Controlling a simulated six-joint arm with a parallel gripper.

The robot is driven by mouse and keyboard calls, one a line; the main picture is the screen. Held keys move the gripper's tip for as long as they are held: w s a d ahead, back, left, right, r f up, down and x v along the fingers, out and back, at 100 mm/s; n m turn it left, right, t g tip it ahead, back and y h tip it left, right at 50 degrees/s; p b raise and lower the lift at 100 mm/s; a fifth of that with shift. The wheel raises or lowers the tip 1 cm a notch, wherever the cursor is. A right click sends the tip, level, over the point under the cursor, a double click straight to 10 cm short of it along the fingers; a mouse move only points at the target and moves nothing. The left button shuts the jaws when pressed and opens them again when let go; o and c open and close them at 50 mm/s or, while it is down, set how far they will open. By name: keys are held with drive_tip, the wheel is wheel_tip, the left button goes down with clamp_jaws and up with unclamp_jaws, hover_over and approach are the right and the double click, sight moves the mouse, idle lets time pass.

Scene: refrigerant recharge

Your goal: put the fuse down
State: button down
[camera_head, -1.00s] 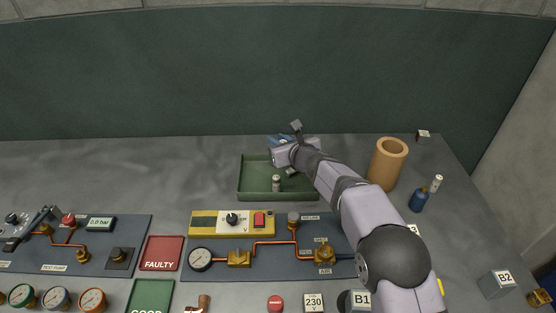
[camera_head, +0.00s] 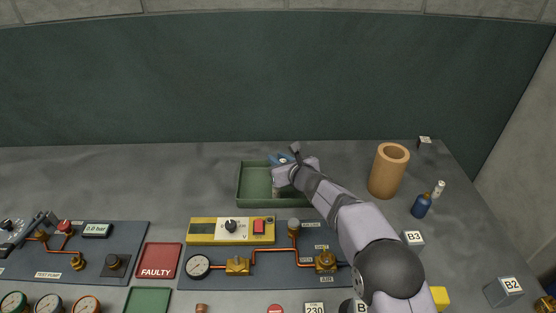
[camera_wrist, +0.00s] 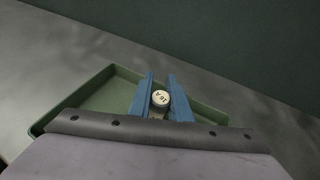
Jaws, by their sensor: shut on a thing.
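My gripper (camera_head: 281,160) is over the green tray (camera_head: 240,185) in the head view. In the wrist view its blue fingers (camera_wrist: 161,97) are shut on a fuse (camera_wrist: 160,98) with a pale end cap marked 16 A. The cap faces the wrist camera, between the two fingers. The tray (camera_wrist: 90,97) lies beneath and around it in that view. In the head view a small pale piece (camera_head: 276,191) shows in the tray just below my gripper, partly covered. I cannot tell whether the fuse's lower end touches the tray floor.
The yellow meter (camera_head: 205,229) and copper-piped panel lie in front. A red FAULTY plate (camera_head: 158,261) is at front left. The tray's left part is clear.

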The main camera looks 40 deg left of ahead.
drive_tip(key=shift+f, duration=0.2)
drive_tip(key=c, duration=1.6)
unclamp_jaws()
drive_tip(key=shift+c, duration=0.2)
drive_tip(key=shift+r, duration=0.15)
drive_tip(key=shift+r, duration=0.15)
drive_tip(key=shift+d, duration=0.15)
drive_tip(key=shift+s+d+r+b, duration=0.15)
drive_tip(key=shift+s+d+b, duration=0.15)
drive_tip(key=shift+d+b, duration=0.4)
drive_tip(key=b+v, duration=0.4)
drive_tip(key=v, duration=0.6)
drive_tip(key=shift+r, duration=0.25)
